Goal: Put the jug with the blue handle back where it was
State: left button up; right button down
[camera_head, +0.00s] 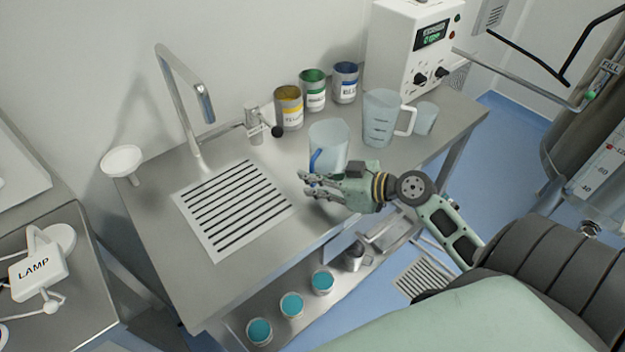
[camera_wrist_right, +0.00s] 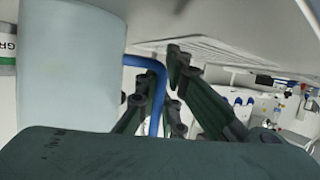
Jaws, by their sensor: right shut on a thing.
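My right gripper (camera_head: 308,186) is shut on the handle, in front of the jug. The jug looks upright; I cannot tell whether its base touches the table, as the gripper covers it. My left gripper is not in view.
Yellow (camera_head: 289,108), green (camera_head: 313,90) and blue (camera_head: 345,83) cans stand behind. A drain grate (camera_head: 233,208) and tap (camera_head: 185,100) lie left. A control box (camera_head: 412,45) stands at the back.

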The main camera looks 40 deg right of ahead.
jog(key=shift+f, duration=0.15)
jog(key=shift+f+b, duration=0.2)
jog(key=shift+b, duration=0.1)
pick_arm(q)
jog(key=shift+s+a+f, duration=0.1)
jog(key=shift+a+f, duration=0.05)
pick_arm(e)
jog(key=c, duration=1.9)
grip_release()
jog(key=shift+r, duration=0.1)
jog(key=shift+o, duration=0.2)
jog(key=shift+r, duration=0.1)
jog(key=b+v, duration=0.2)
jog(key=v, duration=0.9)
jog(key=shift+a+b, duration=0.1)
jog(key=shift+b, duration=0.25)
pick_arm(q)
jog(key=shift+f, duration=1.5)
pick_arm(e)
jog(key=shift+s+d+r, duration=0.2)
jog(key=shift+s+d, duration=0.05)
jog(key=shift+s, duration=0.25)
